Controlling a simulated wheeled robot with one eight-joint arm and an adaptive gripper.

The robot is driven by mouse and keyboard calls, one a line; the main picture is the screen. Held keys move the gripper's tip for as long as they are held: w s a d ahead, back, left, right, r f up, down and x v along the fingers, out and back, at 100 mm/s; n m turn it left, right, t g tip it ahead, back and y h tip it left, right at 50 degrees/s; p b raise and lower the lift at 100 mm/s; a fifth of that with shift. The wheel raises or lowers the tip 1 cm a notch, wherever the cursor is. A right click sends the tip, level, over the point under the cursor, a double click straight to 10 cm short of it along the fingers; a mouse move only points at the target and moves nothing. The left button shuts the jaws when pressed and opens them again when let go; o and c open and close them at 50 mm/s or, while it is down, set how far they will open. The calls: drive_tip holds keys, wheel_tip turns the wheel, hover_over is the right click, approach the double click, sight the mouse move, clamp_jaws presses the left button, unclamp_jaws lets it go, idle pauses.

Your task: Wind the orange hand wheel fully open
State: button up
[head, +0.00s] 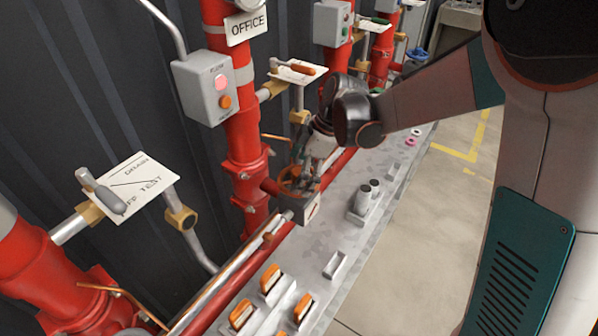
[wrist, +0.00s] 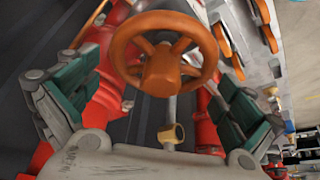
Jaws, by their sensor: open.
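The orange hand wheel (wrist: 165,60) shows large in the wrist view, with a hub and several spokes. In the head view the wheel (head: 290,178) is small and partly covered by my gripper. My gripper (head: 312,165) is over the wheel in the head view. In the wrist view my gripper (wrist: 155,95) is open, with one teal-padded finger on each side of the wheel. The fingers look apart from the rim; whether either touches it I cannot tell. The wheel sits on the red pipework beside the OFFICE riser (head: 243,140).
A grey box (head: 205,88) with a pink-lit lamp is fixed left of the OFFICE riser. A white TEST/DRAIN plate (head: 127,188) with a lever stands at left. Orange-handled items (head: 270,278) and grey cylinders (head: 364,196) stand on the grey ledge. Floor at right is clear.

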drive_tip(key=m+t, duration=0.1)
drive_tip(key=m, duration=0.3)
drive_tip(key=shift+s+t, duration=0.1)
drive_tip(key=shift+t, duration=0.3)
drive_tip(key=m+t+h, duration=0.1)
drive_tip(key=m, duration=0.3)
drive_tip(key=c, duration=1)
drive_tip(key=n, duration=0.2)
drive_tip(key=n+g, duration=0.1)
drive_tip(key=n, duration=0.2)
drive_tip(key=shift+g+y, duration=0.3)
drive_tip(key=shift+y, duration=0.1)
drive_tip(key=shift+c, duration=0.3)
drive_tip(key=shift+n+g, duration=0.5)
drive_tip(key=shift+n, duration=0.8)
